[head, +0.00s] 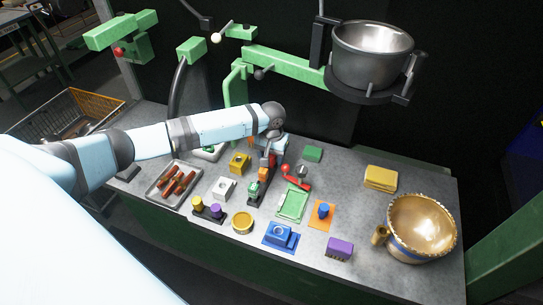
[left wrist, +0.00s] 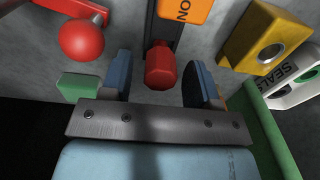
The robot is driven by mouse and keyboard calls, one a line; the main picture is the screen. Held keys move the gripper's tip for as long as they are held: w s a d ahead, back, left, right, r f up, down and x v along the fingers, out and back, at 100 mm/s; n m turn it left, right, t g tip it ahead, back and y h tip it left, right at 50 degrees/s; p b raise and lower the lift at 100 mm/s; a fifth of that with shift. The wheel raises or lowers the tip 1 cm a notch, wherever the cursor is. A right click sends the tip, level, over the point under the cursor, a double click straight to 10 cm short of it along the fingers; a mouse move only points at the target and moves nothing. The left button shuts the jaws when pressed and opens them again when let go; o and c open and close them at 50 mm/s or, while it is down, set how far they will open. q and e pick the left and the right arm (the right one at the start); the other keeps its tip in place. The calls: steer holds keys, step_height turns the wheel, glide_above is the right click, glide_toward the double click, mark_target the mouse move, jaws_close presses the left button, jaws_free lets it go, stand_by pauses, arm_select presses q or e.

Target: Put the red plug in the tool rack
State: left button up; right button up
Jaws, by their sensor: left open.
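The red plug (left wrist: 160,68) shows in the left wrist view between the two blue fingers of my left gripper (left wrist: 157,80), with a gap on both sides. In the head view my left gripper (head: 272,148) is over the far end of a dark strip (head: 254,198) bearing green and orange blocks, and it largely hides the plug. The plug lies in line with this strip, beside an orange block (left wrist: 184,8) marked "ON". I cannot tell whether the strip is the tool rack. My left gripper is open and empty. My right gripper is not in view.
A red ball-ended lever (left wrist: 82,38) stands close beside the left finger. A yellow block (head: 239,163), a white block (head: 224,189) and a green tray (head: 292,205) are nearby. A pot (head: 372,60) sits on a hanger above.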

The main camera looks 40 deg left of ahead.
mark_target(272, 156)
arm_select(q)
step_height(272, 156, up, 12)
steer(key=shift+r, duration=0.15)
stand_by(0.7)
steer(key=s+d+f+m+t+h, duration=0.2)
steer(key=s+d+f+m, duration=0.45)
steer(key=s+d, duration=0.85)
steer(key=s+a+n+t+y, duration=0.1)
steer(key=s+a, duration=0.1)
steer(key=s, duration=0.7)
steer(key=s+a+n+t+y, duration=0.1)
steer(key=s+a, duration=0.2)
steer(key=s, duration=0.6)
steer(key=w+d+f+m+t+h+p, duration=0.1)
steer(key=w+d+f+t+h+p, duration=0.2)
steer(key=w+d+f+t+p, duration=0.2)
steer(key=shift+w+d+f+t+p, duration=0.45)
steer(key=shift+d+t+p, duration=0.55)
steer(key=shift+p, duration=0.2)
